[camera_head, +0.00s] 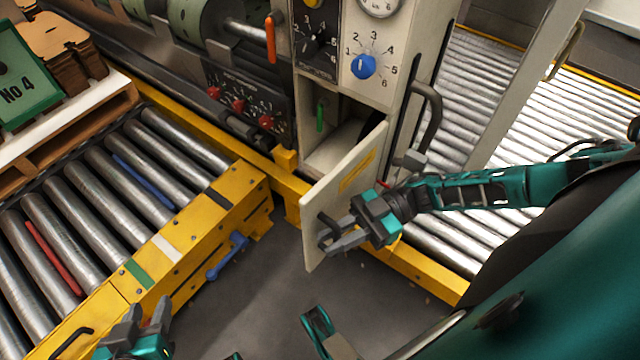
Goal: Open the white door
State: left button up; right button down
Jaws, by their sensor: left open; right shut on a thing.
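The white door (345,180) hangs on the front of the machine and stands swung outward, showing the compartment (345,130) behind it with a green handle (320,115) inside. The door has a dark handle (325,222) near its lower left edge and a yellow label. My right gripper (330,240) comes in from the right and is shut on the door's handle; its fingers partly hide the handle. My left gripper (148,325) is at the bottom left, open and empty, low beside the yellow conveyor frame and far from the door.
A roller conveyor (110,190) with a yellow frame (190,235) fills the left, a blue lever (228,255) on its side. Another roller conveyor (490,100) lies right. A blue dial (363,66) and an orange lever (270,38) sit above the compartment. Grey floor (260,300) is clear in front.

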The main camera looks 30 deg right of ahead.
jog(key=shift+s+d, duration=0.55)
jog(key=shift+s, duration=0.25)
jog(key=c, duration=1.2)
grip_release()
jog(key=d, duration=0.4)
jog(key=d+b, duration=0.1)
jog(key=d, duration=0.8)
jog(key=shift+s, duration=0.25)
jog(key=shift+a, duration=0.1)
